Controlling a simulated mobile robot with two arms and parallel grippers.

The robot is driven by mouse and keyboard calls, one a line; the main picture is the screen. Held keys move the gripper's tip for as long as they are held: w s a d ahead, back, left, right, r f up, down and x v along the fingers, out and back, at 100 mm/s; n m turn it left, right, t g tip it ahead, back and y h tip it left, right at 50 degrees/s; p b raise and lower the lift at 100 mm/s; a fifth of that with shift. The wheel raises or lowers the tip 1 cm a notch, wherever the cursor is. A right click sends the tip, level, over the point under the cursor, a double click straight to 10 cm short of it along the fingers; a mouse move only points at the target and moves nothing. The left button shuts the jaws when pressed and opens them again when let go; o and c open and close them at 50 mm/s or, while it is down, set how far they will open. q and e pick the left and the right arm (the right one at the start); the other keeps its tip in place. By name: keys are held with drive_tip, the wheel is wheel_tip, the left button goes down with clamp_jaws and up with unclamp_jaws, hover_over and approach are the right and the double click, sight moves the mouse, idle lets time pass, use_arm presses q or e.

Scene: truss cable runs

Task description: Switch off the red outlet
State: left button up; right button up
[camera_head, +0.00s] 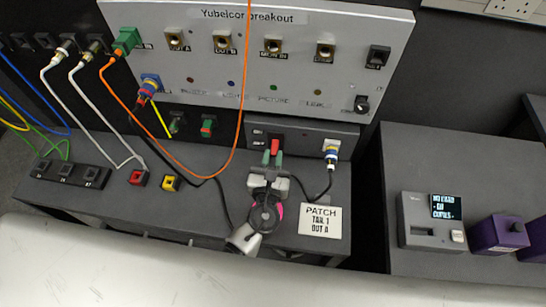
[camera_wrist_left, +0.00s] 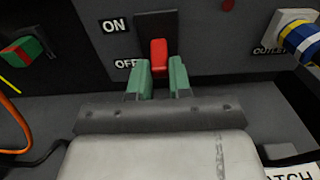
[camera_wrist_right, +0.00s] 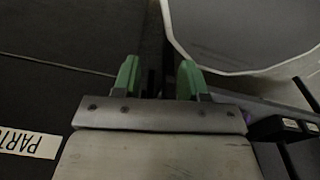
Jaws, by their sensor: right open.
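The red switch lever (camera_wrist_left: 158,52) sits on a dark plate on the small grey outlet panel (camera_head: 303,137). It hangs at the plate's lower half, level with the OFF label (camera_wrist_left: 126,64), below the ON label (camera_wrist_left: 115,25). The lever also shows in the head view (camera_head: 275,147). A striped plug (camera_head: 332,150) sits in the panel's socket at right. My right gripper (camera_wrist_right: 158,78) is open and empty, away from the panel.
A large patch panel (camera_head: 262,60) with cables stands above. An orange cable (camera_head: 236,140) loops left of my left gripper. A PATCH card (camera_head: 320,220) lies to its right. A display box (camera_head: 432,220) and purple boxes (camera_head: 498,235) stand on the right-hand counter.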

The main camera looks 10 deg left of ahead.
use_arm(q)
clamp_jaws()
drive_tip(key=f+t+b, duration=0.1)
drive_tip(key=b, duration=0.4)
drive_tip(key=shift+w, duration=0.1)
drive_tip(key=shift+r, duration=0.25)
drive_tip(key=o, duration=0.5)
unclamp_jaws()
drive_tip(key=shift+o, duration=0.2)
